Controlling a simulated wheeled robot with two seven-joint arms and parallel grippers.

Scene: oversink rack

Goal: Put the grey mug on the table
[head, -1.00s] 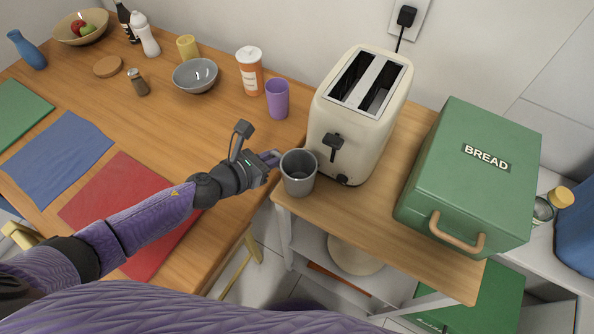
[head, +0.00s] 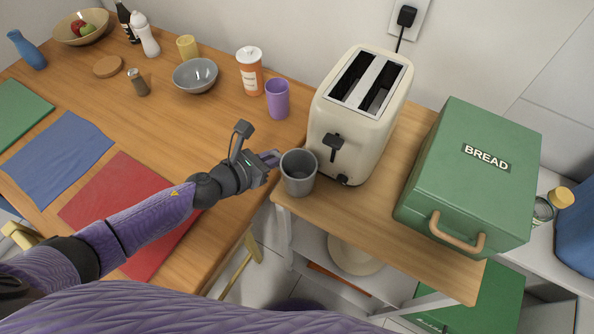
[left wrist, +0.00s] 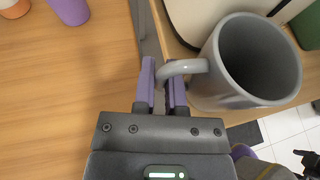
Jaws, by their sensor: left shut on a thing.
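The grey mug (head: 299,174) is upright at the left front corner of the small wooden stand, in front of the toaster. My left gripper (head: 271,160) is at the mug's left side. In the left wrist view the purple fingers (left wrist: 164,88) are shut on the handle of the mug (left wrist: 247,62), one on each side of it. I cannot tell whether the mug's base touches the stand. The wooden table (head: 150,120) lies to the left, under my left forearm.
The cream toaster (head: 360,115) and green bread box (head: 470,170) stand on the small stand (head: 385,225). A red mat (head: 120,205) lies left; bare wood is between.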

